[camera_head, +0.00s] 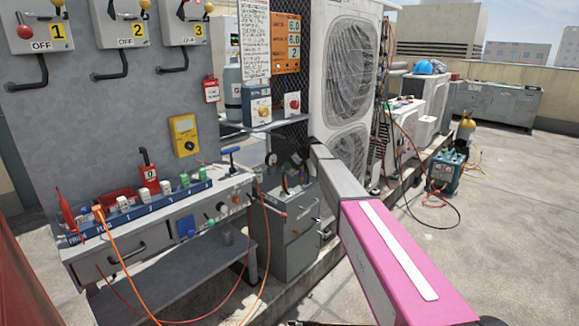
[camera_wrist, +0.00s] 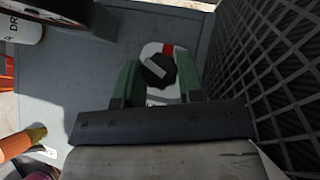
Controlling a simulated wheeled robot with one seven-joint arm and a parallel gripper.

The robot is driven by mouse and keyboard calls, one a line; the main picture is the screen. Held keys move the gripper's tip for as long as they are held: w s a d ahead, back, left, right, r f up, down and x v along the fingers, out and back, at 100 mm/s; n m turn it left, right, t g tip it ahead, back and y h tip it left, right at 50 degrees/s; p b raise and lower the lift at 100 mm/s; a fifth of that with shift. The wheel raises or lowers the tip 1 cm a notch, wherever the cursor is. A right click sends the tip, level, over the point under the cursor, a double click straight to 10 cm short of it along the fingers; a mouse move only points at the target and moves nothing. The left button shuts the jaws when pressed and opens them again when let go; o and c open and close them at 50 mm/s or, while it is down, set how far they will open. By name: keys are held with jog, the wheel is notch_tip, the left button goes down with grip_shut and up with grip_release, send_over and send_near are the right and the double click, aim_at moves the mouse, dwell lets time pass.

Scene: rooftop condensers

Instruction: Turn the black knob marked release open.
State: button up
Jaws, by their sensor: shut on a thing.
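The black knob (camera_wrist: 165,82) sits on a pale round plate (camera_wrist: 150,50) in the wrist view, with a grey pointer bar on its top, tilted. A red mark (camera_wrist: 168,48) lies on the plate just beyond the knob. My gripper (camera_wrist: 158,76) has its two green fingers on either side of the knob, shut on it. In the head view my gripper (camera_head: 291,158) is at the top of the grey cabinet, below the condenser; the knob cannot be made out there. No wording on the knob is readable.
A black mesh panel (camera_wrist: 275,65) stands close on the right in the wrist view. A white cylinder (camera_wrist: 22,28) and an orange-and-yellow item (camera_wrist: 22,143) are at the left. In the head view, the workbench (camera_head: 165,222) with cables and the tall condenser (camera_head: 345,70) flank the cabinet (camera_head: 290,240).

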jog(key=shift+n+g, duration=0.4)
jog(key=shift+n, duration=0.1)
jog(key=o, duration=0.9)
jog(key=shift+d+r, duration=0.1)
jog(key=v, duration=1)
jog(key=shift+d+r, duration=0.2)
jog(key=shift+d, duration=0.05)
